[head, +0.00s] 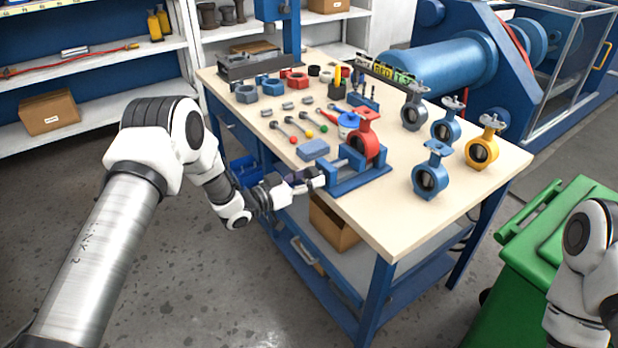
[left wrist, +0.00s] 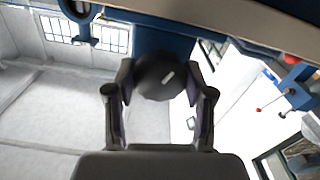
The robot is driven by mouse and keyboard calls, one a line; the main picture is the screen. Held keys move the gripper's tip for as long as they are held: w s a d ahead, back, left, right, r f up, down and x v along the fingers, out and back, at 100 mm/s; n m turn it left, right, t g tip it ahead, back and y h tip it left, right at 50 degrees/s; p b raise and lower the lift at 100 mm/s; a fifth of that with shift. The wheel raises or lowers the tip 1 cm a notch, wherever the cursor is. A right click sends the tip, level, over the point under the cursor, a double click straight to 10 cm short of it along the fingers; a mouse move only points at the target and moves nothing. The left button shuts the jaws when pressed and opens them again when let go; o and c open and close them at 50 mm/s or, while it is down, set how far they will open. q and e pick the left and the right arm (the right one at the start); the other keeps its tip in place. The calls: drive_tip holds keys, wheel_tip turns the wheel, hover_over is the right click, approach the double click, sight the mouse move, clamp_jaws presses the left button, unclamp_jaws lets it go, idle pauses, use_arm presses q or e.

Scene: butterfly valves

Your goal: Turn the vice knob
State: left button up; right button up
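The blue vice (head: 352,178) stands at the near edge of the table, with a red butterfly valve (head: 366,138) clamped in it. My left gripper (head: 312,180) is at the vice's front end, where the knob is hidden in the head view. In the left wrist view, the dark round vice knob (left wrist: 161,77) with a small light mark sits between the fingertips of my left gripper (left wrist: 160,78). The fingers lie close against both sides of the knob. My right gripper is out of view; only part of my right arm shows at the right edge.
Blue (head: 432,172), yellow (head: 482,143) and grey (head: 412,107) butterfly valves stand on the table's right side. A blue block (head: 313,149) and several tools lie left of the vice. A green bin (head: 556,240) is beside the table. Shelves line the back left.

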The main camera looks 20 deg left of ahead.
use_arm(q)
drive_tip(key=shift+m+b, duration=0.3)
drive_tip(key=shift+m, duration=0.2)
drive_tip(key=o, duration=1.2)
drive_tip(key=shift+c, duration=0.2)
drive_tip(key=shift+a, duration=0.1)
drive_tip(key=v, duration=1.1)
drive_tip(key=shift+s+a, duration=0.25)
drive_tip(key=shift+s, duration=0.1)
